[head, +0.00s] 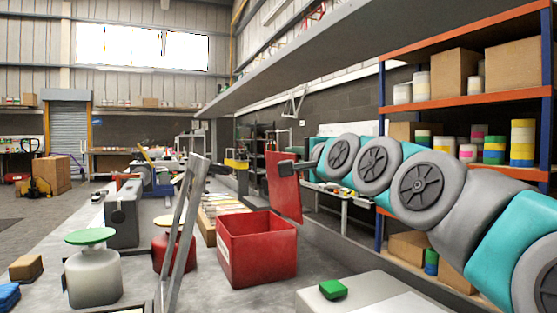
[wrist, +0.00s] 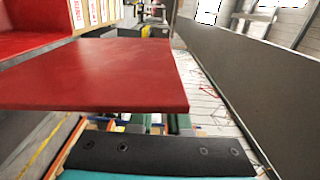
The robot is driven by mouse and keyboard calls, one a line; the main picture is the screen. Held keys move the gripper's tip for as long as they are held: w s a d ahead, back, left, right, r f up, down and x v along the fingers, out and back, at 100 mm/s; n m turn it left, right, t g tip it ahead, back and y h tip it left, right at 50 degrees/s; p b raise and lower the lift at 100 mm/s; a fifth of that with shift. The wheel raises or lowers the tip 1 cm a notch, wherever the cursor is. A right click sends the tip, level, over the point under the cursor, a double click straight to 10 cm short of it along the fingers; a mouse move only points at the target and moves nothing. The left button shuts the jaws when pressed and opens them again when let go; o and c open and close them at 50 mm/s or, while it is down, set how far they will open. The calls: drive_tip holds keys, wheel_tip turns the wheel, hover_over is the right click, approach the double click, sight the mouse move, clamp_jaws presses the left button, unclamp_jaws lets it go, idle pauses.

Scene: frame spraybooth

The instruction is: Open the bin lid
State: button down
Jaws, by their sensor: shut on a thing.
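The red bin (head: 257,250) stands on the bench in the middle of the head view, its top open and its inside showing. Its red lid (head: 283,185) stands up nearly vertical at the bin's right side, leaning slightly. My gripper (head: 291,168) reaches in from the right and is shut on the lid. In the wrist view the lid (wrist: 95,75) fills the middle, with part of the bin (wrist: 25,42) at the upper left. My gripper's dark body shows along the bottom of the wrist view; its fingertips are hidden by the lid there.
A metal frame (head: 183,225) stands close left of the bin. A grey pot with a green lid (head: 93,270) and a red pot (head: 172,248) are further left. A green block (head: 332,289) lies on a white surface in front. Shelving (head: 462,97) stands behind my arm.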

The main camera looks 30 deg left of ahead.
drive_tip(key=shift+w+d+f+m, duration=0.15)
drive_tip(key=shift+w+d+m, duration=0.1)
drive_tip(key=shift+w+d, duration=0.2)
drive_tip(key=shift+w+d+f+m, duration=0.15)
drive_tip(key=shift+w+d+m, duration=0.15)
drive_tip(key=shift+w, duration=0.25)
drive_tip(key=c, duration=0.9)
unclamp_jaws()
drive_tip(key=shift+d, duration=0.1)
drive_tip(key=shift+d, duration=0.1)
drive_tip(key=v, duration=0.7)
drive_tip(key=shift+s+d+f+b, duration=0.1)
drive_tip(key=shift+s+d+b, duration=0.15)
drive_tip(key=shift+b, duration=0.15)
